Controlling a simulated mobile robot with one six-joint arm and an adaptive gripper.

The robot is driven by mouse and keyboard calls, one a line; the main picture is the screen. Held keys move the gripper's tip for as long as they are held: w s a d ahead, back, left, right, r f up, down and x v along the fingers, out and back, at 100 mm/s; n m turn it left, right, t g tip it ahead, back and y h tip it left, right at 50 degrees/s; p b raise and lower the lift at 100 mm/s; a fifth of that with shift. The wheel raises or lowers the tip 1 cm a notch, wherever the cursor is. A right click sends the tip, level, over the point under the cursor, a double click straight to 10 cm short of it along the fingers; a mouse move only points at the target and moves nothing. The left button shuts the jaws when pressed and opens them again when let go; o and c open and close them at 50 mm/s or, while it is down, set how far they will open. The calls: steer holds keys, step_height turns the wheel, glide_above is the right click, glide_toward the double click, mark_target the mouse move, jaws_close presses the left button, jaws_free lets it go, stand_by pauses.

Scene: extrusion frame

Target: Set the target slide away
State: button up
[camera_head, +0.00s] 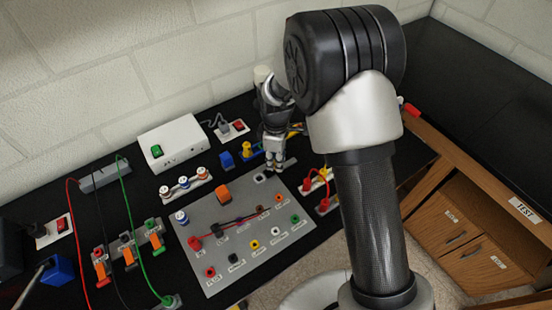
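My gripper (274,158) is at the back edge of the grey panel (215,280), pointing down, with its tips close to a small pale piece (260,178) there. I cannot tell whether the tips touch that piece or hold anything. The fingers are small and partly merged with the things behind, so their opening is unclear. No part is clearly marked as the target slide. The panel carries several coloured sockets, an orange block (223,193) and a dark and red lead (228,229).
A white box with a green switch (178,143) stands at the back left. Red, black and green cables cross the left side over orange-tipped terminals (128,253). Blue and yellow parts (246,149) sit just left of my gripper. Wooden drawers (480,262) are at the right.

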mark_target(285, 165)
jaws_close()
steer(key=w+d, duration=0.2)
steer(key=d, duration=0.1)
steer(key=shift+d, duration=0.1)
stand_by(0.4)
steer(key=o, duration=0.6)
jaws_free()
steer(key=shift+o, duration=0.2)
